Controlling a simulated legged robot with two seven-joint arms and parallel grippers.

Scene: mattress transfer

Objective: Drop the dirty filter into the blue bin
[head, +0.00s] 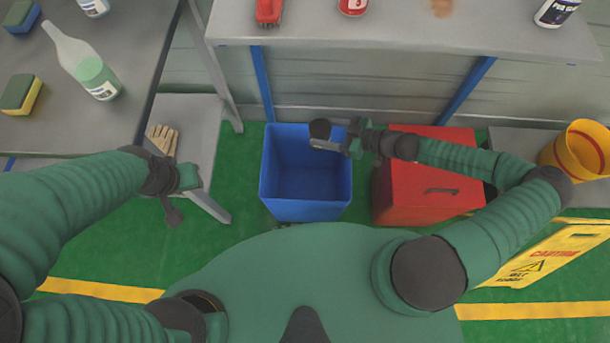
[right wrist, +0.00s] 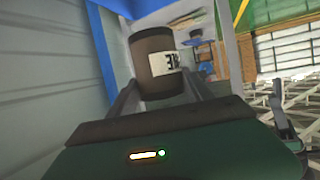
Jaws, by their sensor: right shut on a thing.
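The dirty filter is a dark brown cylinder with a white label (right wrist: 158,64); in the head view its dark end (head: 320,128) shows. My right gripper (head: 325,145) is shut on it, with a finger on each side of it in the right wrist view (right wrist: 155,88). In the head view the filter overlaps the back right part of the open blue bin (head: 306,209). Its height over the bin is hard to tell. The visible part of the bin's inside looks empty. My left gripper (head: 174,212) is left of the bin, away from it; its jaw state is unclear.
A red cabinet (head: 428,205) stands right of the bin. A grey bench (head: 400,28) is behind. A table (head: 110,50) with bottles and sponges is at left, gloves (head: 162,139) below it. A yellow bucket (head: 578,150) and caution sign (head: 550,258) are at right.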

